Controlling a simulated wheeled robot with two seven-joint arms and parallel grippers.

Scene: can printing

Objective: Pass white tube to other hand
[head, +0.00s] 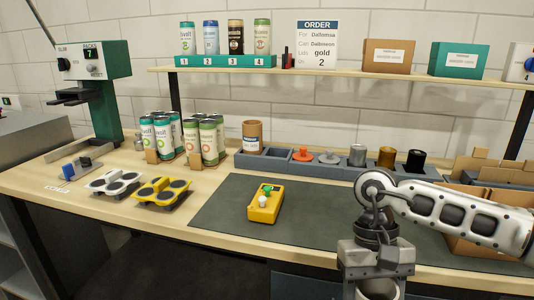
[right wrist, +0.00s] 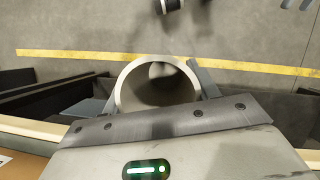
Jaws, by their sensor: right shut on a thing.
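The white tube (right wrist: 121,88) is in my right gripper (right wrist: 157,92), with a finger on each side of it. The right wrist view looks into its round open end; the inside is dark. In the head view the right arm comes in from the right, and the right gripper (head: 378,278) points down at the bottom edge, in front of the bench. The pale tube (head: 378,291) shows partly between its fingers, cut off by the frame. My left gripper is in neither view.
The bench has a dark mat (head: 320,212) with a yellow device (head: 265,205) on it. White (head: 115,183) and yellow (head: 162,191) holders stand to the left. Several cans and a parts tray (head: 330,168) line the back. Cardboard boxes (head: 478,235) stand at right.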

